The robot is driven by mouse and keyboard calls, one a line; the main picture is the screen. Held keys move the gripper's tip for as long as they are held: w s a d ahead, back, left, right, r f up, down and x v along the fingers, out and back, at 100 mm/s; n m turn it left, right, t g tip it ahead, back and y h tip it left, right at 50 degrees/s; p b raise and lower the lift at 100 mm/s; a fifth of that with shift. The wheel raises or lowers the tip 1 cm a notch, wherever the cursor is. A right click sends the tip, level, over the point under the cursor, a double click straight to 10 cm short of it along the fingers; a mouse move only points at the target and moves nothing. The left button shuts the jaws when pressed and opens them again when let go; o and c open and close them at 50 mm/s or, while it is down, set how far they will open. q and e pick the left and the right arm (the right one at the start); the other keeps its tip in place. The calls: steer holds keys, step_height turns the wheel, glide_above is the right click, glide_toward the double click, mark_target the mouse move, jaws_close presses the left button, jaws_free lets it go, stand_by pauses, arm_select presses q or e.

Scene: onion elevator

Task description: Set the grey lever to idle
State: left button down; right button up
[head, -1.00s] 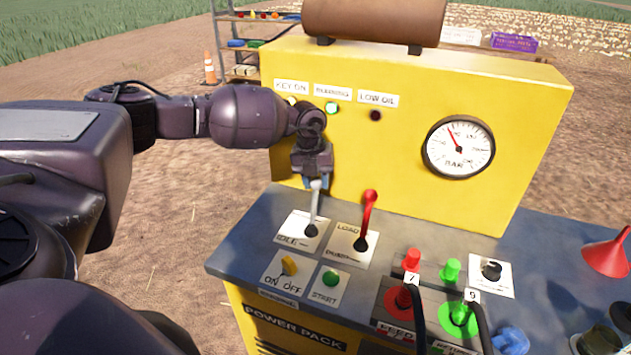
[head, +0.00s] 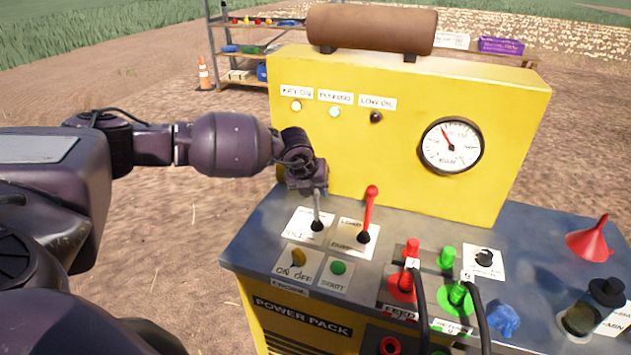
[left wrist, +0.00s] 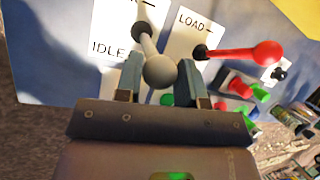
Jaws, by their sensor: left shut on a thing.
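The grey lever (head: 317,212) stands up from a white plate (head: 300,228) marked IDLE on the power pack's top. My left gripper (head: 314,191) is at the top of the lever and is shut on it. In the left wrist view, the lever's round grey knob (left wrist: 159,70) sits between the two fingers of the gripper (left wrist: 160,82). The lever's dark base shows beyond it, near the IDLE label (left wrist: 108,48). In the head view the fingers and the knob are partly hidden by the gripper's body. My right gripper is not in view.
A red lever (head: 369,212) stands close to the right, on a plate marked LOAD. The yellow panel (head: 400,150) rises behind, with lamps and a gauge (head: 451,146).

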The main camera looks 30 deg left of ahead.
arm_select(q)
steer(key=s, duration=0.2)
steer(key=s+f, duration=0.1)
steer(key=shift+d, duration=0.4)
steer(key=c, duration=0.8)
jaws_free()
steer(key=shift+s, duration=0.1)
steer(key=shift+o, duration=0.2)
steer(key=shift+r, duration=0.1)
steer(key=v, duration=1)
steer(key=shift+r, duration=0.35)
